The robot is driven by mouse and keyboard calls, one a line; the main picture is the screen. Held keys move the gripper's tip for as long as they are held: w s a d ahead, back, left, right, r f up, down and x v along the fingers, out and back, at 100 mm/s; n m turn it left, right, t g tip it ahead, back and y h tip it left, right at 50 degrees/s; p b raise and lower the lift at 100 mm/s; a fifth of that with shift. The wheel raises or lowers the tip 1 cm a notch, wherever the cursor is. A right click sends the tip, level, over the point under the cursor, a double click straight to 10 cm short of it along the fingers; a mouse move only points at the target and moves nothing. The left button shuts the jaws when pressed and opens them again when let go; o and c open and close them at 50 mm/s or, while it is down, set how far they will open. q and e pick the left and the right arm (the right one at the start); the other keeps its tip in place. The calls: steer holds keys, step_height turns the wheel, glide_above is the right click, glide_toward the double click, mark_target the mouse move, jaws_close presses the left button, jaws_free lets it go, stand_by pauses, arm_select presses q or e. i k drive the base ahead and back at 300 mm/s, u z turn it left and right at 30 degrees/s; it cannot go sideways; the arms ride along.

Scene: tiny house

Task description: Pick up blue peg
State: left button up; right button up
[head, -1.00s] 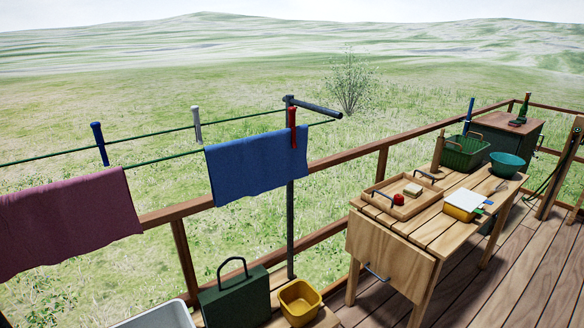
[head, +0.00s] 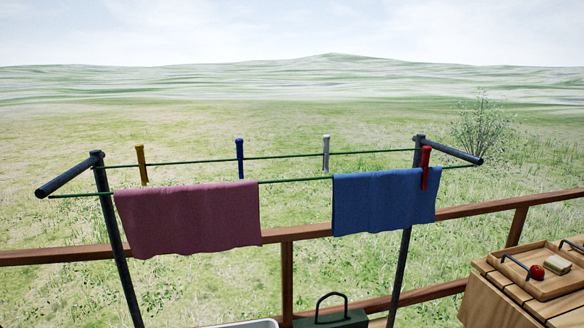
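The blue peg (head: 239,159) stands upright on the far green line of the clothesline, just above the right part of the pink towel (head: 190,218). A yellow peg (head: 142,165) is to its left and a white peg (head: 326,153) to its right on the same line. A red peg (head: 425,168) sits on the near line at the right end of the blue towel (head: 380,200). Neither of my grippers shows in the head view.
Two dark posts (head: 114,245) with angled arms hold the lines. A wooden railing (head: 287,270) runs behind them. A dark green box with a handle (head: 332,318) and a white basin rim (head: 250,324) are at the bottom edge. A wooden table with a tray (head: 546,288) stands at right.

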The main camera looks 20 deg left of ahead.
mark_target(240, 161)
steer(key=z, duration=0.25)
steer(key=i, duration=1.1)
steer(key=u, duration=1.3)
